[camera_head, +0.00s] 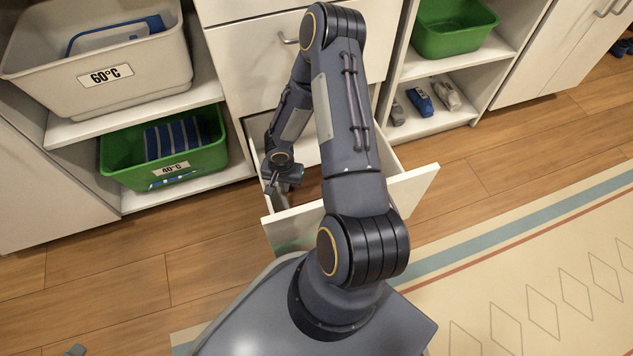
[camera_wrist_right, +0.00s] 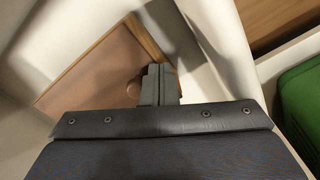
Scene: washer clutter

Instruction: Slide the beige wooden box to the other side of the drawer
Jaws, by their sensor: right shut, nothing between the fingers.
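The open white drawer (camera_head: 413,190) stands below the closed one. My right gripper (camera_head: 279,203) is inside it, near its left wall, pointing down. In the right wrist view its fingers (camera_wrist_right: 158,82) are together with nothing between them. The beige wooden box (camera_wrist_right: 88,75) lies in the drawer beside the fingers, its brown face and a paler edge showing. The fingers overlap its near right part; I cannot tell whether they touch it. In the head view a brown patch of it (camera_head: 308,189) shows right of the gripper; my arm hides the rest.
A white 60°C basket (camera_head: 140,88) and a green 40°C basket (camera_head: 120,172) stand on shelves at the left. Another green basket (camera_head: 452,38) stands at the upper right, above shoes (camera_head: 420,102). A rug (camera_head: 540,270) covers the floor at the right.

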